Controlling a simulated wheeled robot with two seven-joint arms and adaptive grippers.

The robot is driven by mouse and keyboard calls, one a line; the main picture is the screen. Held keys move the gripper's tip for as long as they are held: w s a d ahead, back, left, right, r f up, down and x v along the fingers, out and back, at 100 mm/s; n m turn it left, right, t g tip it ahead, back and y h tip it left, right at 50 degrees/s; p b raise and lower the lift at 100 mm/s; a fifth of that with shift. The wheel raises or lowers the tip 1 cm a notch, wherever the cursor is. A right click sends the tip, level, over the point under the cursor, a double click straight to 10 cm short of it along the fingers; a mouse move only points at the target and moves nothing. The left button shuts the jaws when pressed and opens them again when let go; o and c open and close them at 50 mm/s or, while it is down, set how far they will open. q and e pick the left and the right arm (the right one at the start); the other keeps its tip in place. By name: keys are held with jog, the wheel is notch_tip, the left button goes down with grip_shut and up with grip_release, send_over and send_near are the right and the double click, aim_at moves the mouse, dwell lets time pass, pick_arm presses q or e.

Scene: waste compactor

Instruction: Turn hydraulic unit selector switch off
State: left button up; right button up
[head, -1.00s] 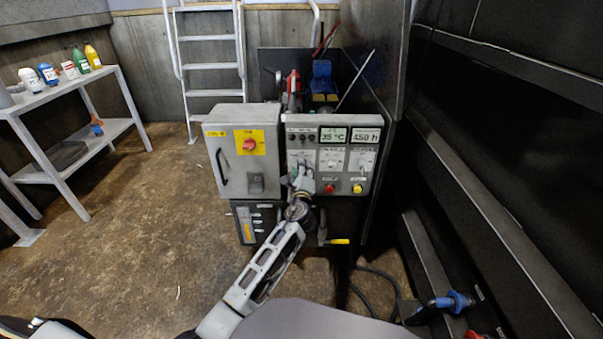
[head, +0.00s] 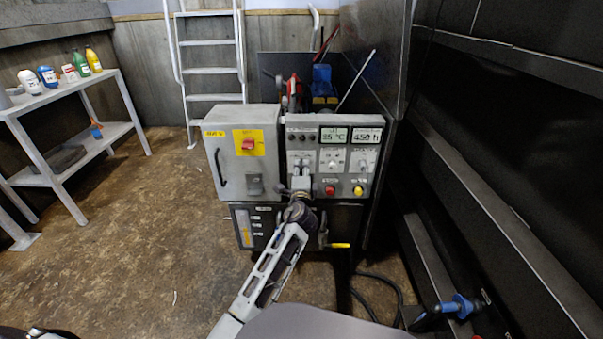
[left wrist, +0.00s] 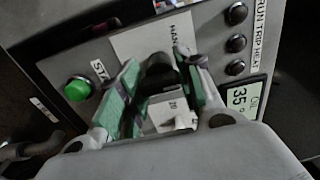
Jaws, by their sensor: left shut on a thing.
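The hydraulic unit panel (head: 347,186) stands in front of me, with selector switches on white plates in a row. My left gripper (head: 302,168) is at the left switch of the row, and it hides most of that switch in the head view. In the left wrist view, the left gripper (left wrist: 158,92) has its green-padded fingers on either side of the black selector switch (left wrist: 158,72), shut on it. My right gripper is not in view.
A green start button (left wrist: 77,90) and dark indicator lamps (left wrist: 236,43) lie close to the fingers. The panel also has a red button (head: 330,190) and a yellow button (head: 358,190). A grey cabinet (head: 232,180) adjoins at left. A shelf with bottles (head: 72,85) stands far left.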

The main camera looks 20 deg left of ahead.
pick_arm(q)
jog(key=shift+f, duration=0.1)
jog(key=o, duration=1)
jog(key=shift+o, duration=0.2)
jog(key=shift+r, duration=0.2)
